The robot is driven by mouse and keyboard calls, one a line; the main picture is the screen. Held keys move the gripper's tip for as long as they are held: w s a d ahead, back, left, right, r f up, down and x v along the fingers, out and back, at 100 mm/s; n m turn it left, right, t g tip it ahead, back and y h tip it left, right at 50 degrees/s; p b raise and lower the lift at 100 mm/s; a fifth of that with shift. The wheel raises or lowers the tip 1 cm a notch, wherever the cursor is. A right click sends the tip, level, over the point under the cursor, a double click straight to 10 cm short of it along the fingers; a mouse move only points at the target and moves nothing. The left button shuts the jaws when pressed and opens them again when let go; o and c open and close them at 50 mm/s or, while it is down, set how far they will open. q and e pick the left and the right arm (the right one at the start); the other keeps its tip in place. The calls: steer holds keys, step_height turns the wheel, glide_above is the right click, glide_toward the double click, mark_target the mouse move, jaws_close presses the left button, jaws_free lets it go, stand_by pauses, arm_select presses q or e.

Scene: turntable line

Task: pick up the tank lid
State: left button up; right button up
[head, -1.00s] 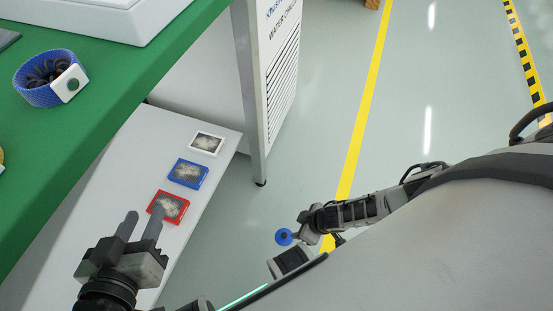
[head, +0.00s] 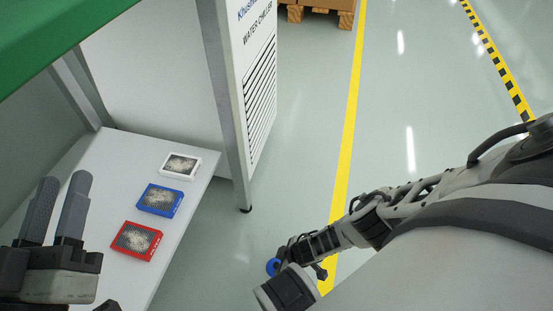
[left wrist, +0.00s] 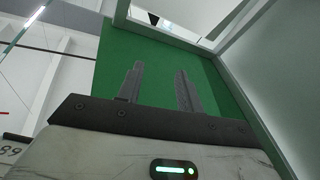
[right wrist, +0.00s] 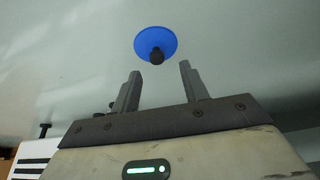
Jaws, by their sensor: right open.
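A blue round disc with a black knob, which looks like the tank lid, shows in the right wrist view (right wrist: 156,41), just beyond the fingertips. In the head view a small part of the blue disc (head: 272,267) shows at the end of my right arm, the rest hidden. My right gripper (right wrist: 160,70) is open, with the knob close to the gap between its fingertips; I cannot tell whether they touch. My left gripper (head: 60,190) is open and empty at the left, over the white shelf's side; its spread fingers also show in the left wrist view (left wrist: 159,68).
White, blue and red framed filters (head: 180,166) (head: 160,199) (head: 136,241) lie on a low white shelf (head: 195,205). The green table (head: 60,25) is above left. A water chiller cabinet (head: 255,90) stands behind a grey leg.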

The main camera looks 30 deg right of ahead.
steer(key=b+x, duration=0.1)
steer(key=x, duration=0.1)
steer(key=b+x, duration=0.2)
steer(key=shift+d+f, duration=0.1)
steer(key=shift+d, duration=0.1)
steer(key=shift+w, duration=0.1)
arm_select(q)
step_height(320, 180, up, 7)
steer(key=s+m+t+h, duration=0.1)
steer(key=m+h, duration=0.5)
steer(key=m, duration=0.2)
steer(key=shift+s+m+h, duration=0.25)
steer(key=shift+m+h, duration=0.05)
arm_select(e)
jaws_close()
